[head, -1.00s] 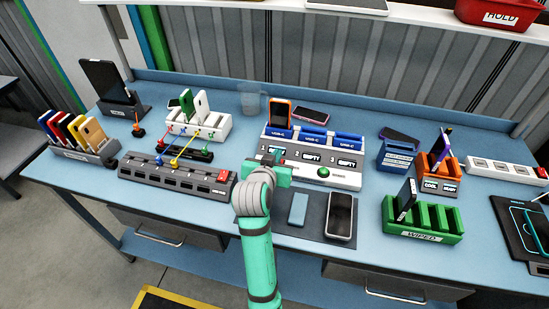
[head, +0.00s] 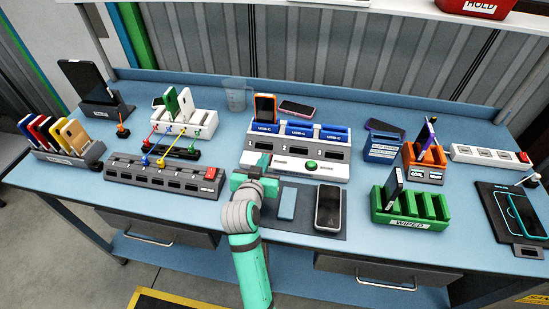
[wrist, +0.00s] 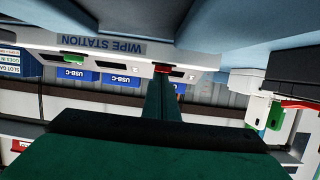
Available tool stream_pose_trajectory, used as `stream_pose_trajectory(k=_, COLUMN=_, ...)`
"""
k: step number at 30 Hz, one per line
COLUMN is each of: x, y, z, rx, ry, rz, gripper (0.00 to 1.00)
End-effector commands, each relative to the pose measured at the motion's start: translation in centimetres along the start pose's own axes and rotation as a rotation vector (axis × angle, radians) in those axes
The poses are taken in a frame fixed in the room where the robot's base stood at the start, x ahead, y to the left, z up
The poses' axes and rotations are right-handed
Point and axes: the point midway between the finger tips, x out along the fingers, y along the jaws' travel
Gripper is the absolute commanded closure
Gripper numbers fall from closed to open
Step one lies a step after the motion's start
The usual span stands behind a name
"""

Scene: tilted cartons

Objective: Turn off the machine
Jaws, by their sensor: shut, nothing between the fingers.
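The machine, a white wipe station (head: 290,164), stands at the middle of the bench; it shows upside down in the wrist view (wrist: 100,46). Its front displays are dark. A round green button (head: 311,165) sits on its front ledge. A red switch (wrist: 163,70) shows in the wrist view and is hidden behind my gripper in the head view. My gripper (head: 264,161) is shut and empty at the left front of the machine. Its fingertips (wrist: 162,78) are right at the red switch; I cannot tell if they touch. An orange phone (head: 265,107) stands in the left USB-C slot.
A grey power strip (head: 165,177) with a red switch lies left of my gripper. A dark mat (head: 300,221) with a phone and a blue pad lies in front of the machine. A green rack (head: 410,208) stands to the right. A white strip (head: 490,156) lies further right.

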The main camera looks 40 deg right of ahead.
Motion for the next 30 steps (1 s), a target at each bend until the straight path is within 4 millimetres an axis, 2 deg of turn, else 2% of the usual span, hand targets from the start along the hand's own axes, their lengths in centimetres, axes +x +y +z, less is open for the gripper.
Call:
stream_pose_trajectory(k=1, x=0.0, y=-0.4, z=0.6, rx=-0.005, ry=-0.002, rz=-0.005, gripper=1.0)
stream_pose_trajectory(k=8, x=0.0, y=-0.5, z=0.7, rx=-0.005, ry=-0.007, rz=-0.007, gripper=1.0)
stream_pose_trajectory(k=21, x=-0.5, y=-0.4, z=-0.9, rx=-0.003, ry=-0.004, rz=-0.006, gripper=1.0)
stream_pose_trajectory(k=30, x=-0.5, y=-0.3, z=-1.1, rx=-0.003, ry=-0.003, rz=-0.004, gripper=1.0)
